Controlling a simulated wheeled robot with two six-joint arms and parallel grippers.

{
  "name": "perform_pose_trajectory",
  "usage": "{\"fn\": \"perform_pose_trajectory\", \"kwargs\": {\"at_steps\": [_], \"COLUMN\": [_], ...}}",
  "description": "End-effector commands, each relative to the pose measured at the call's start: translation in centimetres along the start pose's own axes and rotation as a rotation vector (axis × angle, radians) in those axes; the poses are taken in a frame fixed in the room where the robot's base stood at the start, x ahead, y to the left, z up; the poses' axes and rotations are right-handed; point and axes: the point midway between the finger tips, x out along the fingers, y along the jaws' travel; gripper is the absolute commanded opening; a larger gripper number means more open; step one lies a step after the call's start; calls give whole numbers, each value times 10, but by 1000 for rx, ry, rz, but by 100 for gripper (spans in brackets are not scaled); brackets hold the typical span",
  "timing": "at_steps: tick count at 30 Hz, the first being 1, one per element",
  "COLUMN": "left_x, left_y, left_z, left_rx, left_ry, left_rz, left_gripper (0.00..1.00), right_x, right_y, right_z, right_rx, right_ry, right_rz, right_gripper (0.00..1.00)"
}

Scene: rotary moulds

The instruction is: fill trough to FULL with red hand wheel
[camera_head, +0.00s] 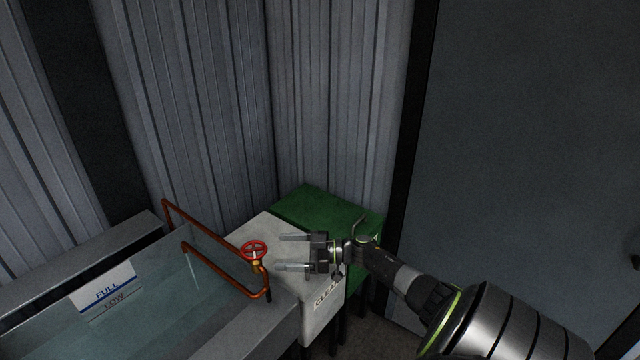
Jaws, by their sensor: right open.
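A small red hand wheel (254,249) sits on a brass valve on the copper pipe (215,240), above the right end of the trough. The grey-rimmed trough (265,329) fills the lower left and holds pale greenish water. A white level plate (104,291) inside it reads FULL above LOW; the exact water level against its lines is hard to tell. My right gripper (282,253) is open and empty, just right of the red hand wheel. Its fingers point left toward the wheel and appear apart from it. My left gripper is not in view.
A white box (322,310) with a partly hidden label starting "CLEA" stands right of the trough. A green box (318,207) stands behind it. Corrugated grey walls (200,100) close the back, and a large dark panel (530,150) stands at right.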

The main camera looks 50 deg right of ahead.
Motion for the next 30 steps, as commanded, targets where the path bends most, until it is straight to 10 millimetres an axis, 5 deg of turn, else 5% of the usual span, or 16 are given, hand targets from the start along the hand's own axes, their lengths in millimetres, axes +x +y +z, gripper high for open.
{"fn": "perform_pose_trajectory", "kwargs": {"at_steps": [6, 12, 30], "left_x": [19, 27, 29], "left_y": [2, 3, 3], "left_z": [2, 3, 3], "left_rx": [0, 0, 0], "left_ry": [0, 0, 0], "left_rz": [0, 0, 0], "left_gripper": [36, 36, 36], "right_x": [-53, -83, -93], "right_y": [0, 0, 0], "right_z": [4, 2, -1], "right_rx": [-1, -1, 0], "right_ry": [-4, -1, 2], "right_rz": [0, 0, 0], "right_gripper": [83, 83, 83]}}
